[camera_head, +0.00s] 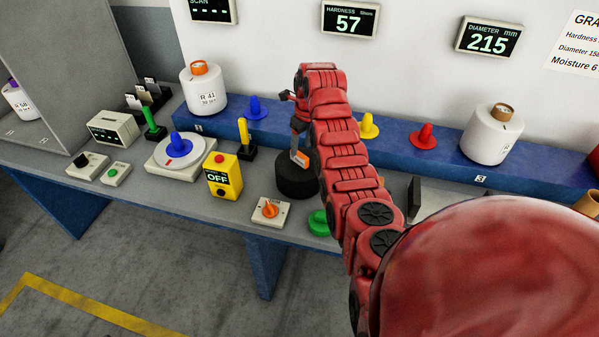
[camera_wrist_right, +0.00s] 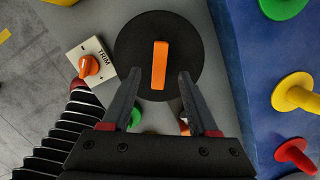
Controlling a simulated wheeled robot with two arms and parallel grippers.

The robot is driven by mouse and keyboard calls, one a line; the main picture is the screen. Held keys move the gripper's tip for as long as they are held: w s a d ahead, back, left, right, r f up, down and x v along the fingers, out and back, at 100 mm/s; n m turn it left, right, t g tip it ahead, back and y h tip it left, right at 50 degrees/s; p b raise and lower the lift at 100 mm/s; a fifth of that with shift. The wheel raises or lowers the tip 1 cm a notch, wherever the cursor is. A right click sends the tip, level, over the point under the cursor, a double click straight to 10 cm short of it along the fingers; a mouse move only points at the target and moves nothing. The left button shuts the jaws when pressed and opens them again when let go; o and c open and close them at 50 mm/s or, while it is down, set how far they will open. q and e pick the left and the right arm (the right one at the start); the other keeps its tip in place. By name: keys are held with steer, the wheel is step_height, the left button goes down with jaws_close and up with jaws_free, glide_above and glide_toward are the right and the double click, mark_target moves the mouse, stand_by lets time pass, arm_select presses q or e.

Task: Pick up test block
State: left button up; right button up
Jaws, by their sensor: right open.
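The test block appears to be the black round block (camera_head: 296,182) with an upright orange handle (camera_head: 300,159), standing on the grey bench in the head view. In the right wrist view the black block (camera_wrist_right: 128,52) is seen from above, with its orange handle (camera_wrist_right: 159,65) near the picture's middle. My right gripper (camera_wrist_right: 161,77) is open above the block, its two fingertips on either side of the handle's line. In the head view the right gripper (camera_head: 299,143) is partly hidden by my arm. My left gripper is not in view.
A yellow OFF box (camera_head: 222,177) and a scale with a blue cone (camera_head: 181,147) stand left. The blue shelf (camera_head: 300,112) behind holds cones and white bobbins.

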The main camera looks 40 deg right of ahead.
mark_target(300, 154)
steer(key=shift+f, duration=0.1)
steer(key=f+p, duration=0.1)
steer(key=f, duration=0.1)
steer(key=f+p, duration=0.1)
steer(key=shift+w+a+f+p, duration=0.1)
steer(key=shift+w+f+p, duration=0.15)
steer(key=shift+f+p, duration=0.15)
steer(key=shift+w+f, duration=0.1)
steer(key=shift+f, duration=0.5)
steer(key=shift+c, duration=0.2)
jaws_close()
steer(key=shift+r, duration=0.1)
stand_by(0.5)
